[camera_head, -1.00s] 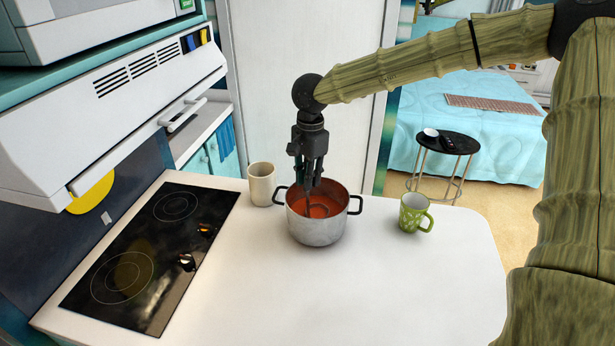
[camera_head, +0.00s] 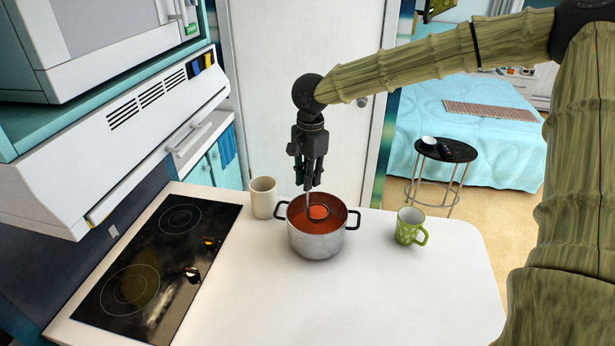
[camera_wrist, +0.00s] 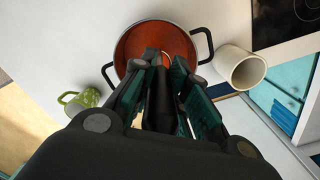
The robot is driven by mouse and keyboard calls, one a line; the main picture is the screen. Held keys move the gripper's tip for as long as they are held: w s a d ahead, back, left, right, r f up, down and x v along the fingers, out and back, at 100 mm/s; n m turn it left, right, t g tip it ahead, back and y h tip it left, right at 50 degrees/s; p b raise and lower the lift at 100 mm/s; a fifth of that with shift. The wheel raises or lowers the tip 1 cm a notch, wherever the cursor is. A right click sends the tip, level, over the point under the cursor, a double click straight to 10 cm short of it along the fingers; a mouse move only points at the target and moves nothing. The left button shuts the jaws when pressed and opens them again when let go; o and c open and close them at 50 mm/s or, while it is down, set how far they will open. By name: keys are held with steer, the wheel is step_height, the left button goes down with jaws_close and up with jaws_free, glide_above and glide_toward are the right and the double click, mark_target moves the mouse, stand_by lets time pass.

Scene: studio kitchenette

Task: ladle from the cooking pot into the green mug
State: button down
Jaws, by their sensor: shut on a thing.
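The steel cooking pot (camera_head: 316,245) stands on the white counter with red-orange liquid in it and a dark handle on each side. My gripper (camera_head: 309,187) is above the pot, pointing down, shut on the ladle (camera_head: 309,202). The ladle's round bowl is inside the pot, with its rim visible and red liquid within it; I cannot tell whether it is clear of the surface. In the wrist view the fingers (camera_wrist: 165,62) hide much of the ladle. The green patterned mug (camera_head: 409,228) stands upright to the right of the pot, apart from it.
A cream cup (camera_head: 263,198) stands close to the pot's left. A black cooktop (camera_head: 158,262) lies on the left, below a white hood (camera_head: 115,135). The counter in front of the pot is clear. A small round black table (camera_head: 446,150) stands beyond the counter.

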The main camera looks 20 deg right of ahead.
steer(key=shift+r+p, duration=1.85)
steer(key=shift+r, duration=1.85)
